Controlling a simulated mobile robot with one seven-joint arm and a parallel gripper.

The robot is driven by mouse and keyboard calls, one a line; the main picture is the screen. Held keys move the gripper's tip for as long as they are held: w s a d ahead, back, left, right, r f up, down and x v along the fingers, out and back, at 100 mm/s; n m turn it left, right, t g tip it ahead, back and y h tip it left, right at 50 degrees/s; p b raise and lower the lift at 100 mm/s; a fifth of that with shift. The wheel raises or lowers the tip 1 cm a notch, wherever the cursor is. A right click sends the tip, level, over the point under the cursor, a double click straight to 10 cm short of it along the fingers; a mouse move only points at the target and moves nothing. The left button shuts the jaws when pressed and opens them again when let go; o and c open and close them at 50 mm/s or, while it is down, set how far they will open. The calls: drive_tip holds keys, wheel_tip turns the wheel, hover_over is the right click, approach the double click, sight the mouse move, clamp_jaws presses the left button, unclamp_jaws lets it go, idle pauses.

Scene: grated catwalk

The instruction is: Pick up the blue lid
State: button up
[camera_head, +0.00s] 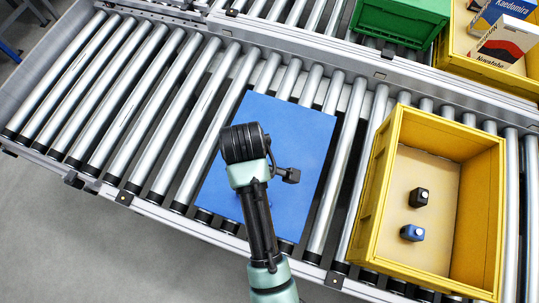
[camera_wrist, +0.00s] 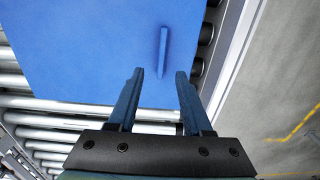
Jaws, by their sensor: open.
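The blue lid (camera_head: 305,150) is a flat blue panel lying on the roller conveyor, left of the yellow crate. My arm reaches over it in the head view and hides its middle and part of its lower edge. In the wrist view the lid (camera_wrist: 90,50) fills the upper left, with a thin upright blue handle (camera_wrist: 162,52) on it. My gripper (camera_wrist: 156,75) is open and empty. Its two fingers point at the lid, with the handle ahead of the gap between them. The handle appears beyond the fingertips, not between them.
A yellow crate (camera_head: 378,190) to the right holds a black bottle (camera_head: 418,197) and a blue bottle (camera_head: 412,233). A green crate (camera_head: 400,22) and another yellow crate (camera_head: 470,72) with boxes stand on the far conveyor. The rollers (camera_head: 110,85) at left are bare.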

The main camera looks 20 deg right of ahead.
drive_tip(key=f, duration=0.4)
drive_tip(key=shift+s+f, duration=0.2)
drive_tip(key=shift+a+f, duration=0.2)
drive_tip(key=shift+f, duration=2.7)
clamp_jaws()
drive_tip(key=shift+w+r, duration=0.1)
drive_tip(key=shift+w, duration=0.05)
